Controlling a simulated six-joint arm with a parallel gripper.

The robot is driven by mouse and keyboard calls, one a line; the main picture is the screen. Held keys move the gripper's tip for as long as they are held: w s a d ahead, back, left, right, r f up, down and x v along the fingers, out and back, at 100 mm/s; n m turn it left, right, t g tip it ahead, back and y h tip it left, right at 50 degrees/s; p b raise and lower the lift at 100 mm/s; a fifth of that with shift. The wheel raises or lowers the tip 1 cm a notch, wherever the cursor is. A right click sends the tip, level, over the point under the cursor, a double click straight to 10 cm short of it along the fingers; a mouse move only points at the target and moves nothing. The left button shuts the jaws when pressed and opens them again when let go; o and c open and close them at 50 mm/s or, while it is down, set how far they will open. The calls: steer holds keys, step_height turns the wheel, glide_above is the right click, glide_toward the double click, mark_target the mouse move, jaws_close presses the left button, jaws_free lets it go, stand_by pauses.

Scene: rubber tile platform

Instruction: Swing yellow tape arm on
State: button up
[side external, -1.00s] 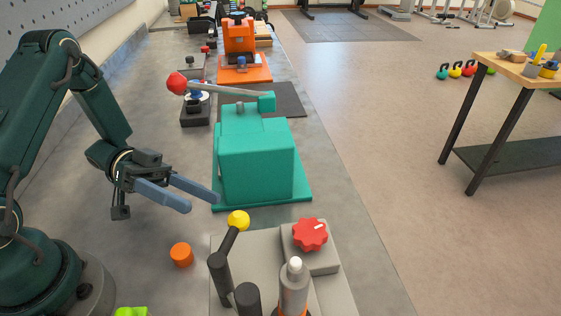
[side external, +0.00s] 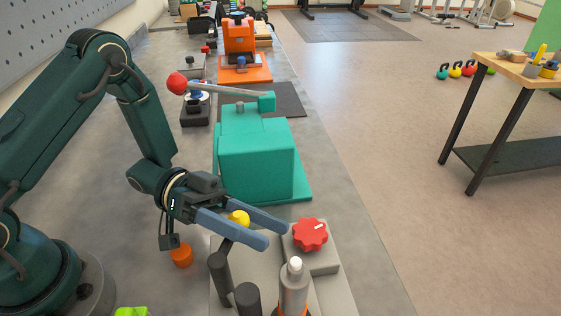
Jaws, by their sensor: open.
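A yellow ball (side external: 239,217) tops a dark lever (side external: 224,247) on a grey base plate (side external: 258,262). The lever leans up and to the right from a black post (side external: 219,270). My gripper (side external: 277,236) is open, its two blue-grey fingers pointing right and slightly down. The yellow ball shows in the gap between the fingers, nearer their roots than their tips. The near finger hides part of the ball's underside and the lever's top. I cannot tell whether a finger touches the ball.
A red knob (side external: 310,234) on a grey block stands just right of the fingertips. A white-tipped grey cylinder (side external: 294,285) and a black post (side external: 248,299) stand in front. A teal box (side external: 257,165) with a red-balled lever is behind. An orange cylinder (side external: 181,256) sits left.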

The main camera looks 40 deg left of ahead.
jaws_close()
steer(key=shift+w, duration=0.1)
stand_by(1.3)
